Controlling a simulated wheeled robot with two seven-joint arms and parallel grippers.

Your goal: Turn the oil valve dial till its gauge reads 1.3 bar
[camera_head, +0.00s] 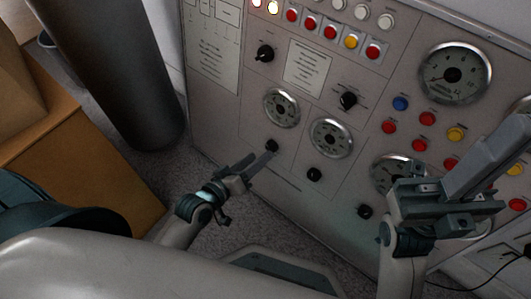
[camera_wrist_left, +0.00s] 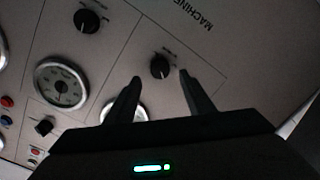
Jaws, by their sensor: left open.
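A small black dial (camera_head: 271,146) sits on the grey panel below the left gauge (camera_head: 282,108). My left gripper (camera_head: 264,163) is open just in front of this dial. In the left wrist view the dial (camera_wrist_left: 160,66) shows between the two fingertips, and no grip on it is visible. A gauge (camera_wrist_left: 136,110) there is mostly hidden behind a finger. A middle gauge (camera_head: 331,138) has its dial (camera_head: 314,174) below it, and a right gauge (camera_head: 392,172) has another dial (camera_head: 365,211). Labels and gauge values are too small to read. My right gripper (camera_head: 475,180) is before the panel's right side.
Black knobs (camera_head: 265,53) and (camera_head: 348,99) stick out higher on the panel, with several coloured buttons (camera_head: 330,31) along the top. A large gauge (camera_head: 455,73) is at upper right. A dark cylinder (camera_head: 115,70) and a brown box (camera_head: 80,150) stand at left.

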